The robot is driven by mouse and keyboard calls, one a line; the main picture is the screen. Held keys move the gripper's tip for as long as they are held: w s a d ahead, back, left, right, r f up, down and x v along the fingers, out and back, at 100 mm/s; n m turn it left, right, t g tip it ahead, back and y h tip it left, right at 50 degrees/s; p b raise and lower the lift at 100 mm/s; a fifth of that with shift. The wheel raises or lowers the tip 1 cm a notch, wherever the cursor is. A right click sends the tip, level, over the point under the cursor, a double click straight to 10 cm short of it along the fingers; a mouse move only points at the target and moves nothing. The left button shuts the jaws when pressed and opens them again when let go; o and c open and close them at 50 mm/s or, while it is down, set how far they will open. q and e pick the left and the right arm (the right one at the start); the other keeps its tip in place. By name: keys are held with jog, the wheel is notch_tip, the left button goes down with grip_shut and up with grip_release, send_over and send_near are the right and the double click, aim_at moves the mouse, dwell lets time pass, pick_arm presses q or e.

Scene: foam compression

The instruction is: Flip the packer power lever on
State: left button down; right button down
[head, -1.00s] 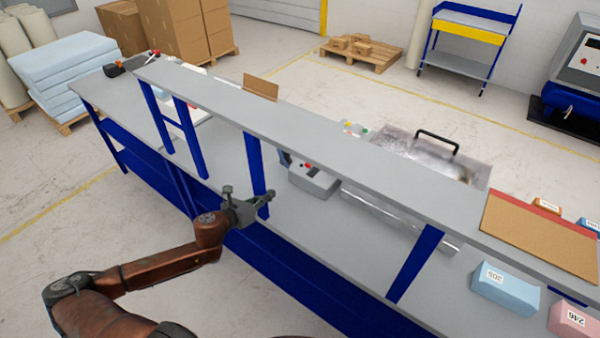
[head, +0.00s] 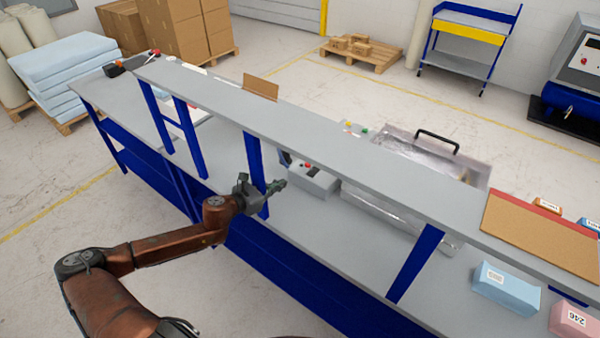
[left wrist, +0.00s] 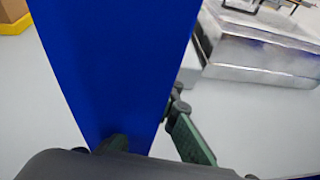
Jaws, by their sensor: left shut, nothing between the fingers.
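The packer's grey control box (head: 318,184) sits on the bench under the raised shelf, with a red button and a small dark part on top. I cannot tell whether that dark part is the power lever or how it is set. The silver packer (head: 430,152) with its black handle is to the right of the box, partly hidden by the shelf; its silver side shows in the left wrist view (left wrist: 262,52). My left gripper (head: 281,184) is shut and empty, beside a blue post and just left of the box, apparently apart from it. My right gripper is out of view.
The blue post (head: 256,165) stands close by my left gripper and fills much of the left wrist view (left wrist: 115,65). The grey shelf (head: 300,128) runs above the bench. A blue box (head: 505,289) and a pink box (head: 575,318) lie at the right.

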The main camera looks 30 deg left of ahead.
pick_arm(q)
jog(key=w+d, duration=0.2)
jog(key=w, duration=0.7)
jog(key=shift+w+f, duration=0.15)
jog(key=shift+w, duration=0.1)
jog(key=shift+d+p, duration=0.2)
jog(key=shift+p, duration=0.1)
